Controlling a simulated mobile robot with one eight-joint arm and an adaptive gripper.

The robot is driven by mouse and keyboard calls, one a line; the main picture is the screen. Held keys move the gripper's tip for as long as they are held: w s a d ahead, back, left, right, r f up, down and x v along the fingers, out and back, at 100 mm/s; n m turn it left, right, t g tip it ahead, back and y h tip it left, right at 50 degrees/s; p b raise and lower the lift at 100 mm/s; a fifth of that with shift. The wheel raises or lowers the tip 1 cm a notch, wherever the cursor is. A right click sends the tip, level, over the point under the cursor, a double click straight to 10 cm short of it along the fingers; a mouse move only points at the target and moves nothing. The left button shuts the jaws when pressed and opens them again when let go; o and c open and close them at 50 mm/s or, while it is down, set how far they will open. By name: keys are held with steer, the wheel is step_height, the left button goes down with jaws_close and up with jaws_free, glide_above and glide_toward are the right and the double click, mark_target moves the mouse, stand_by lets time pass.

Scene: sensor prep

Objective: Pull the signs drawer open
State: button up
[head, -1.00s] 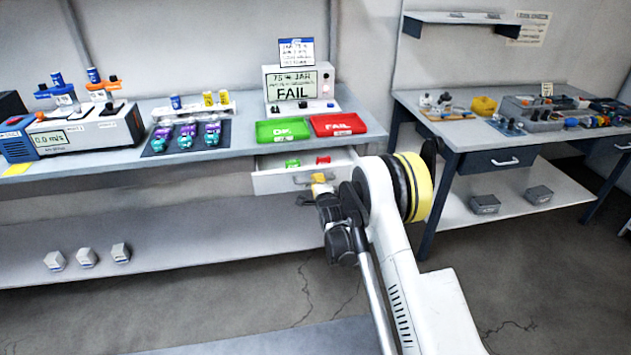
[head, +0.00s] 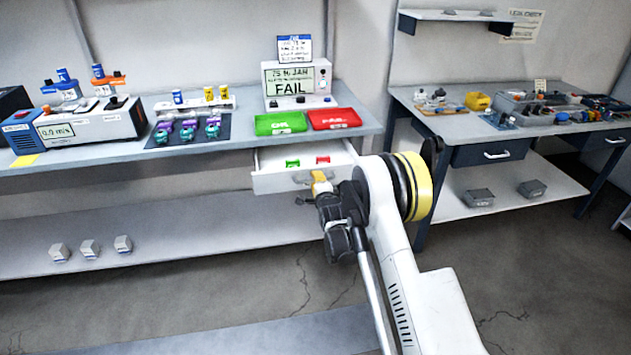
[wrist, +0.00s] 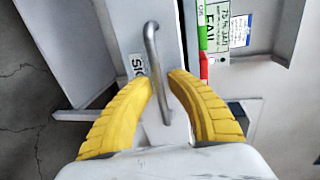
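The signs drawer (head: 268,184) hangs under the bench's right end and is partly open. A small green sign and a small red sign lie inside it. In the wrist view its white front (wrist: 122,22) shows a partly hidden label starting "SI" and a grey bar handle (wrist: 151,48). My gripper (head: 318,176) is at the drawer front in the head view. In the wrist view its yellow fingers (wrist: 160,79) lie on either side of the handle, closed in around it. The exact contact is hard to see.
A green tray (head: 281,124) and a red tray (head: 334,119) sit on the bench above the drawer, below a display reading FAIL (head: 290,88). A second bench (head: 440,128) stands at right. Open floor lies in front of the lower shelf (head: 180,228).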

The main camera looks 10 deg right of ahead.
steer(key=v, duration=1.2)
steer(key=shift+r, duration=0.1)
steer(key=s+r+n+g, duration=0.4)
steer(key=s+r+n, duration=0.5)
steer(key=s+r, duration=0.6)
steer(key=s+r+n+g, duration=0.1)
steer(key=s+n+g, duration=0.3)
steer(key=s, duration=2.1)
steer(key=n, duration=0.5)
steer(key=shift+s+d+g, duration=0.2)
steer(key=shift+s+g, duration=0.1)
